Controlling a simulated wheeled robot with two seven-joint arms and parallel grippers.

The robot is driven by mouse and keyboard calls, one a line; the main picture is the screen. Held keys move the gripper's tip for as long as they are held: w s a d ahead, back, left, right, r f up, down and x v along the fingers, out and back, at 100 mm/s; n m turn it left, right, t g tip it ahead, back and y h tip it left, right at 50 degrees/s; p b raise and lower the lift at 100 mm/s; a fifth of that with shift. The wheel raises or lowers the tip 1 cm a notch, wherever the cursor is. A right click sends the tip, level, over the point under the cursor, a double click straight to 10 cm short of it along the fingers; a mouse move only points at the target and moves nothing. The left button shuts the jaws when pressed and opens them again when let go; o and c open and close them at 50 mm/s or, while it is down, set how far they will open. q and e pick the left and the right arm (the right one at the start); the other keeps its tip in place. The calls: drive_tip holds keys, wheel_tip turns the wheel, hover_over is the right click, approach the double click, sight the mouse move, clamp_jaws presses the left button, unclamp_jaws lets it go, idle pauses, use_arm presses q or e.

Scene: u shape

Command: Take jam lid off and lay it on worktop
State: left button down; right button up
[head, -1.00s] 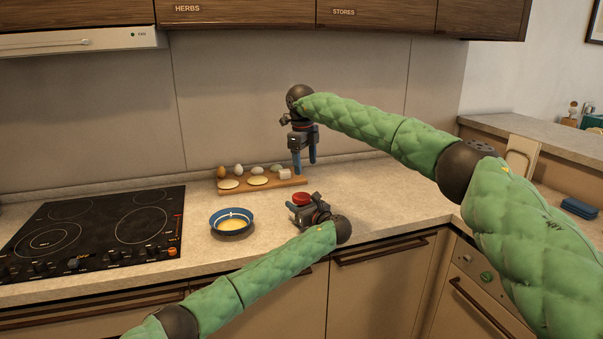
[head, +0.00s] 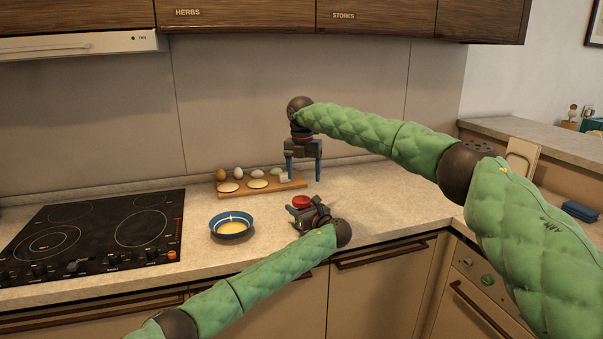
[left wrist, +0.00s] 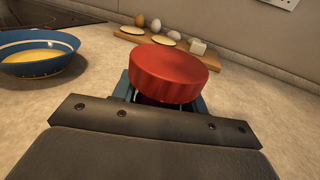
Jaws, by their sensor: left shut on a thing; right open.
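The jam jar's red lid (head: 301,201) sits on top of the jar, which stands on the worktop (head: 380,200). The lid also shows large in the left wrist view (left wrist: 168,74). My left gripper (head: 299,212) is shut on the jam jar below the lid; the jar's body is mostly hidden by the gripper. My right gripper (head: 303,178) is open and empty, pointing down above and slightly behind the red lid, apart from it.
A blue bowl (head: 231,225) with yellow contents stands left of the jar. A wooden board (head: 294,183) with eggs, pale rounds and a white block lies behind. The black hob (head: 95,235) is at left. Clear worktop lies right of the jar.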

sight(301, 199)
drive_tip(key=m, duration=0.5)
drive_tip(key=shift+a+m, duration=0.25)
drive_tip(key=shift+m, duration=0.15)
drive_tip(key=m, duration=0.5)
drive_tip(key=shift+a, duration=0.1)
drive_tip(key=shift+f, duration=4.05)
